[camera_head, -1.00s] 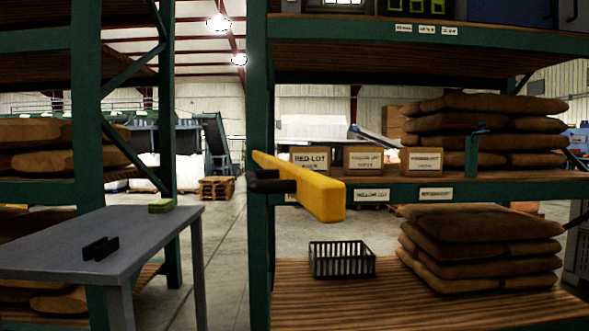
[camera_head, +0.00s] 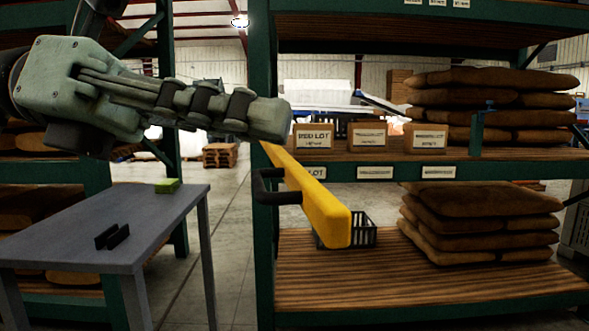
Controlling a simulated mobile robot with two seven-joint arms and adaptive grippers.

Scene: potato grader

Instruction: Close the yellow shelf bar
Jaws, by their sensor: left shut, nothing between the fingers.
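The yellow shelf bar (camera_head: 317,203) juts out from the green rack's left post toward me. It slants down to the right, with its free end over the lower shelf. A black bracket (camera_head: 270,187) shows at the left of the bar. A small blue-green post (camera_head: 482,127) stands at the middle shelf on the right. My left gripper (camera_head: 284,119) comes in from the upper left and is shut and empty. Its fingertips are just above the bar's far end in the picture; I cannot tell whether they touch it. My right gripper is not in view.
Three labelled boxes, one a red-lot box (camera_head: 313,137), stand on the middle shelf behind the bar. Stacked sacks (camera_head: 480,225) lie to the right. A black basket (camera_head: 362,236) sits on the lower shelf. A grey table (camera_head: 110,226) stands at the left.

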